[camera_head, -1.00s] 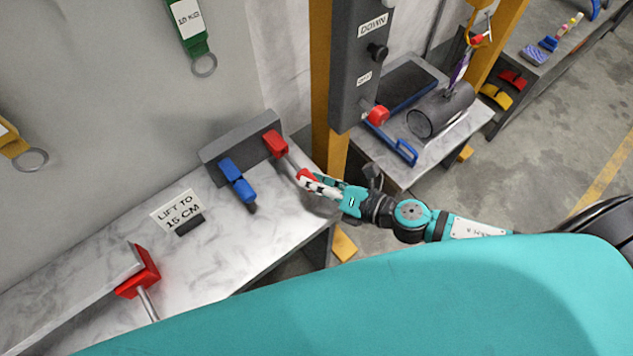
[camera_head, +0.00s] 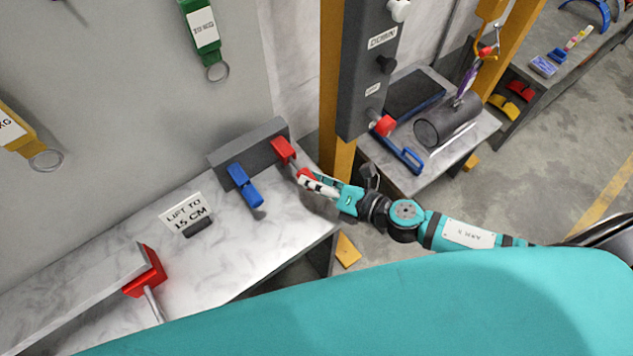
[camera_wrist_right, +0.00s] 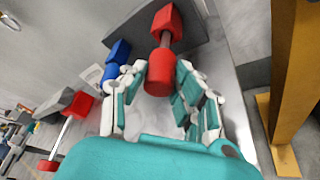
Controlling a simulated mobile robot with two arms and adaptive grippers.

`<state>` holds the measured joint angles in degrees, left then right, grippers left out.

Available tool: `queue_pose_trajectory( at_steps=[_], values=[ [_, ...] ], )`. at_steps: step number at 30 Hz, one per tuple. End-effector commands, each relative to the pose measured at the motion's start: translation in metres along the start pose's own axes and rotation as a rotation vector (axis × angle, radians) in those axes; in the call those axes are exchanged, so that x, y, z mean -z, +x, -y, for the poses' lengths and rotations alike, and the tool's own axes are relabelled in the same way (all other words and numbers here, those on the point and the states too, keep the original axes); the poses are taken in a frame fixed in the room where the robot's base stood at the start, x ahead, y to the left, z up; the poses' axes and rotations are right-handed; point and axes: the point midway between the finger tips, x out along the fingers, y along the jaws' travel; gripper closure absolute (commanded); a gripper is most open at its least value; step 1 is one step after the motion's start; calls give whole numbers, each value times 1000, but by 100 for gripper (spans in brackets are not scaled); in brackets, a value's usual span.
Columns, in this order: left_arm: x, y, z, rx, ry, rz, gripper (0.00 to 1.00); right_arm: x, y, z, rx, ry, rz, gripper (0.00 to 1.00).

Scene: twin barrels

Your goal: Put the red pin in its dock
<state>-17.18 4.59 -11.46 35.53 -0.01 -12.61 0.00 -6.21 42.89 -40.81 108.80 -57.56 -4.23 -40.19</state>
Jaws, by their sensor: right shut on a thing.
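The red pin's handle (camera_wrist_right: 160,72) is a red cylinder between the fingers of my right gripper (camera_wrist_right: 160,82), which is shut on it. Part of the handle also shows at the fingertips of my right gripper (camera_head: 308,179) in the head view. A short stretch of metal shaft shows between the handle and a red block (camera_wrist_right: 167,20), likely the dock. This red block (camera_head: 283,150) sits at the right end of a grey block (camera_head: 222,160) on the marble table. The fingers hide part of the handle, and the shaft's far end is not visible. My left gripper is not in view.
A blue pin-like piece (camera_head: 244,186) sits left of the red block. A red bracket with a rod (camera_head: 147,270) is at lower left. A yellow post (camera_head: 333,100) with a grey panel (camera_head: 368,75) rises behind my right gripper.

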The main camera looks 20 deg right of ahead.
Motion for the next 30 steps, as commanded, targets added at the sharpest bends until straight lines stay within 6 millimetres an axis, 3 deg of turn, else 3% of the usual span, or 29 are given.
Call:
queue_pose_trajectory(
  at_steps=[30],
  values=[
    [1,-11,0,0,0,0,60,-12,24,-1,-2,0,1,100]
  ],
)
